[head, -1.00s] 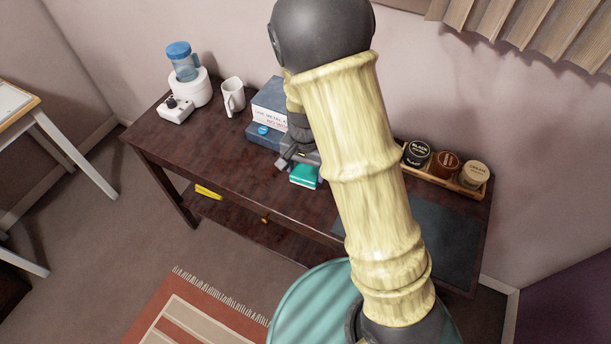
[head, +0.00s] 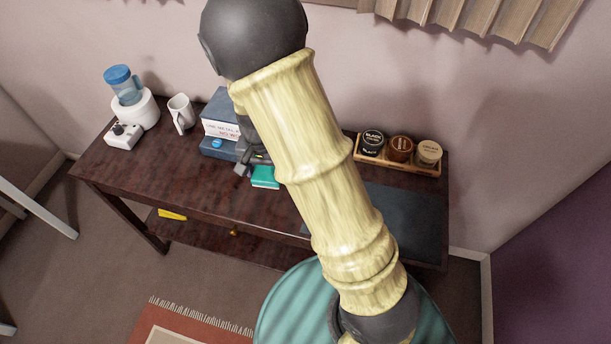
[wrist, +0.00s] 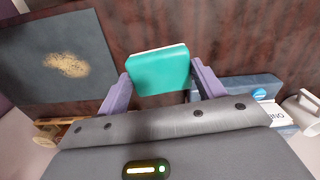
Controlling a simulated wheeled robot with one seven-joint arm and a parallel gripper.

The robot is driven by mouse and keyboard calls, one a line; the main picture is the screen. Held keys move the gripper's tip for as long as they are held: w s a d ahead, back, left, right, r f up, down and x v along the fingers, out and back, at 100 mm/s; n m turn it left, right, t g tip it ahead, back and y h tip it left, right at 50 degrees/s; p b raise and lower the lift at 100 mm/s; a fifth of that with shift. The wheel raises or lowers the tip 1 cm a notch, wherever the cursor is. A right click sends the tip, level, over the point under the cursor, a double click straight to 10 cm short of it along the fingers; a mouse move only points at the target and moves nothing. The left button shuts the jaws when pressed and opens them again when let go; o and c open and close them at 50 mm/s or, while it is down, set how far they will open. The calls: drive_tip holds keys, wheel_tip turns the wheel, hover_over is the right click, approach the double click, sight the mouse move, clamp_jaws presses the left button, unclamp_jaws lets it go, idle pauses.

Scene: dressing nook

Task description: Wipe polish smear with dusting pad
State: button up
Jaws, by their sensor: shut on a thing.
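The dusting pad is a teal block with a pale edge, in the middle of the wrist view (wrist: 158,74) and on the head view's desk area (head: 265,177). My gripper (wrist: 160,72) is shut on it, one purple finger at each side. In the head view my gripper (head: 250,164) is partly hidden behind my arm, in front of the stacked boxes. The polish smear (wrist: 67,64) is a tan speckled patch on the dark mat (wrist: 25,82), apart from the pad. My arm hides part of the mat (head: 413,222) in the head view; I cannot make out the smear there.
Blue and white boxes (head: 219,128) stand close behind the gripper. A white mug (head: 181,114) and a blue-topped device (head: 124,84) are farther left. A wooden tray (head: 400,167) of three polish jars stands behind the mat. The dark desk (head: 150,165) has bare room at left front.

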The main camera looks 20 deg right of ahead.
drive_tip(key=w+d+f+n, duration=0.1)
drive_tip(key=w+d+f, duration=0.1)
drive_tip(key=d, duration=0.1)
drive_tip(key=w+d+f+n, duration=0.3)
drive_tip(key=d+f+n, duration=0.1)
drive_tip(key=d+f, duration=0.1)
drive_tip(key=shift+w+d, duration=0.3)
drive_tip(key=shift+w, duration=0.1)
